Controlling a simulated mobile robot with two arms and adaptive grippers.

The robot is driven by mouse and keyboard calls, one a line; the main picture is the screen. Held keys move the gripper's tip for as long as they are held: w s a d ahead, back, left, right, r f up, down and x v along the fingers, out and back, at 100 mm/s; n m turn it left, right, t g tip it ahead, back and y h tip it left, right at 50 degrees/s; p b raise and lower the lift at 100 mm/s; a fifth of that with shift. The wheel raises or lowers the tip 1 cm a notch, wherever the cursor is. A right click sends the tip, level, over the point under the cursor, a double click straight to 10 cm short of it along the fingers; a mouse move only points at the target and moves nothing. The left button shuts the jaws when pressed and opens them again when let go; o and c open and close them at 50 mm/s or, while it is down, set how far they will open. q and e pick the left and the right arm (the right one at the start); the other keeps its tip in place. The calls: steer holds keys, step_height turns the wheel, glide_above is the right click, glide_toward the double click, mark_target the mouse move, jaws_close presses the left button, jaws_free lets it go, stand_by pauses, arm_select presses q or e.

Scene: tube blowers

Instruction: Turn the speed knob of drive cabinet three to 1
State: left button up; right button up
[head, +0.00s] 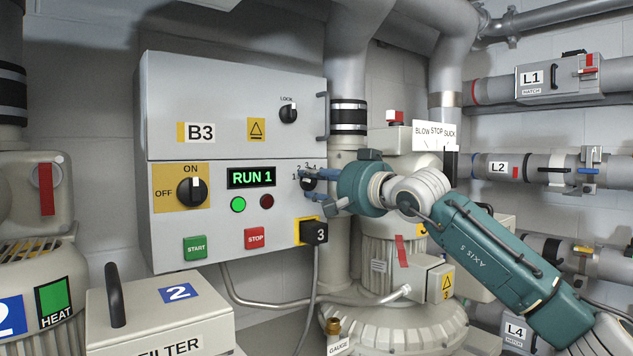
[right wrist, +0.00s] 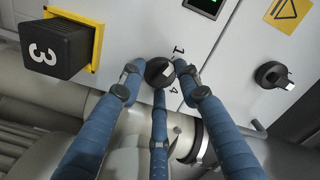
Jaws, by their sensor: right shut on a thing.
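Drive cabinet B3 (head: 230,120) is a grey box on the wall with a lit display (head: 251,178) reading RUN 1. Its speed knob (head: 308,184) is black, on the right of the lower panel, with a number scale around it. My right gripper (head: 308,183) reaches it from the right. In the right wrist view my right gripper (right wrist: 160,72) has its blue fingers closed around the black knob (right wrist: 159,71). The scale digits 1 and 4 show beside the knob there; fingers hide part of the scale. My left gripper is not in view.
The cabinet also bears an ON/OFF switch (head: 191,191), a green START button (head: 195,247), a red STOP button (head: 254,238) and a LOCK knob (head: 289,114). A black plug marked 3 (head: 315,233) sits just below the gripper. Pipes and a blower stand behind my arm.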

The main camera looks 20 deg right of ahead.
steer(key=shift+r, duration=0.2)
stand_by(0.3)
steer(key=o, duration=1.2)
steer(key=shift+f, duration=0.1)
steer(key=shift+c, duration=0.2)
steer(key=v, duration=1.2)
